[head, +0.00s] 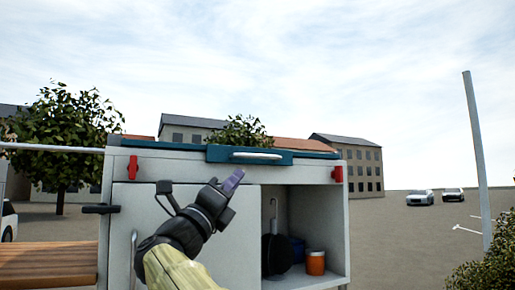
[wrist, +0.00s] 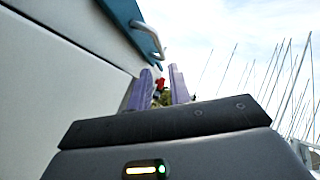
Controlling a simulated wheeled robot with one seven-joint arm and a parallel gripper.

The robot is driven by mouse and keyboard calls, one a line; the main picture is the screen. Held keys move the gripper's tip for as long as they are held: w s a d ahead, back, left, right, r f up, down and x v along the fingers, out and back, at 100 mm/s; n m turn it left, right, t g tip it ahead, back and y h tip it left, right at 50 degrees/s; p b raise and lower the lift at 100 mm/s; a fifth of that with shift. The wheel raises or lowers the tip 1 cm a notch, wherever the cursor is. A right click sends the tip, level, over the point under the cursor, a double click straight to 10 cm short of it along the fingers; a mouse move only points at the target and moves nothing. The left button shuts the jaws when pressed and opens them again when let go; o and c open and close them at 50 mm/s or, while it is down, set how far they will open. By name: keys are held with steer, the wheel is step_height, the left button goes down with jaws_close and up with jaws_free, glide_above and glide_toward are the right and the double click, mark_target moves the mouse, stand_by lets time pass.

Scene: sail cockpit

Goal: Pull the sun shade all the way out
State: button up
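The sun shade shows as a teal bar (head: 218,154) with a pale handle (head: 258,156) along the top front edge of a light grey cabinet. In the wrist view the teal bar (wrist: 122,12) and its metal handle (wrist: 150,38) are at the upper left, beyond the fingertips. My gripper (head: 234,180), with purple fingers, is below and slightly left of the handle, in front of the cabinet. In the wrist view my gripper (wrist: 160,78) has a gap between its fingers and holds nothing. It does not appear to touch the handle.
The cabinet (head: 125,225) has red catches (head: 132,167) (head: 338,174) near both top corners. Its open right compartment holds a black pan (head: 276,254) and an orange jar (head: 315,262). A wooden bench (head: 48,264) is at left. A pole (head: 477,160) stands at right.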

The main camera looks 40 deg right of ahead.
mark_target(257, 156)
steer(key=p+x, duration=0.2)
steer(key=x, duration=0.1)
steer(key=p+x, duration=0.2)
steer(key=x, duration=0.2)
steer(key=p+x, duration=0.2)
steer(key=x, duration=0.1)
steer(key=shift+w+d+r, duration=0.2)
steer(key=shift+w, duration=0.2)
steer(key=shift+s+d+r+p, duration=0.2)
steer(key=shift+d+p, duration=0.1)
steer(key=shift+d, duration=0.2)
steer(key=shift+w+a, duration=0.2)
steer(key=shift+a, duration=0.05)
steer(key=shift+s, duration=0.15)
jaws_close()
